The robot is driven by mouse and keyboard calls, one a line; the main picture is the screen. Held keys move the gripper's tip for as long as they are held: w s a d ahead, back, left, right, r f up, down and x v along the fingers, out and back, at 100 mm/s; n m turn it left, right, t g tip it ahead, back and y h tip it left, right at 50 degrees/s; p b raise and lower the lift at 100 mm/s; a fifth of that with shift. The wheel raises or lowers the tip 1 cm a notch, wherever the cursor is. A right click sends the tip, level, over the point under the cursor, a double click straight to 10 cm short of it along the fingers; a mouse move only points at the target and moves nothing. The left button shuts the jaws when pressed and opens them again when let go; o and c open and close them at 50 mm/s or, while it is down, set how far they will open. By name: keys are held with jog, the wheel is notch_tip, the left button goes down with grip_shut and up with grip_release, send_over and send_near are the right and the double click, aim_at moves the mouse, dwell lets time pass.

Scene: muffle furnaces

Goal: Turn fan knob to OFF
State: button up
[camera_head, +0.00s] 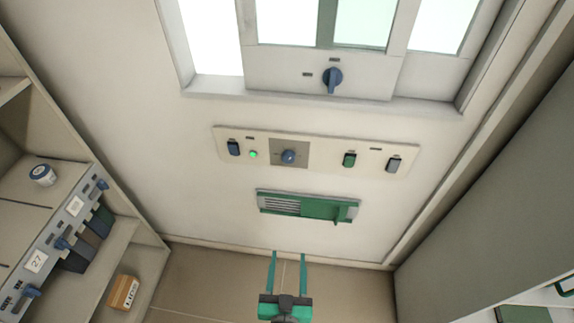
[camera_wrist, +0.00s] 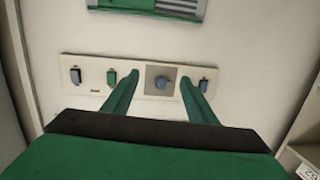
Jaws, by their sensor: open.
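A wall panel (camera_head: 332,144) carries a round blue knob (camera_head: 288,156) on a grey square plate. Its pointer direction and marks are too small to read. Another blue knob (camera_head: 332,78) sits below the window, its handle pointing down, with small dark labels above and to its left. I cannot read which one is the fan knob. My gripper (camera_head: 287,256) is open and empty, below the panel in the head view.
The panel also holds a dark blue switch (camera_head: 234,148), a lit green lamp (camera_head: 253,154), a green switch (camera_head: 349,160) and a grey-blue switch (camera_head: 393,165). A green vent (camera_head: 307,206) is below. Shelving with a switch strip (camera_head: 55,245) stands left; a grey wall (camera_head: 490,190) bounds the right.

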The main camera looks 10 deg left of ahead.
jog(key=w+a+r, duration=0.2)
jog(key=w+r, duration=0.2)
jog(key=w, duration=0.5)
jog(key=m+t+h, duration=0.1)
jog(key=m, duration=0.1)
send_near(288, 159)
jog(key=w, duration=0.7)
jog(key=shift+w+f, duration=0.25)
jog(key=shift+w, duration=0.05)
jog(key=shift+c, duration=0.7)
jog(key=c, duration=0.9)
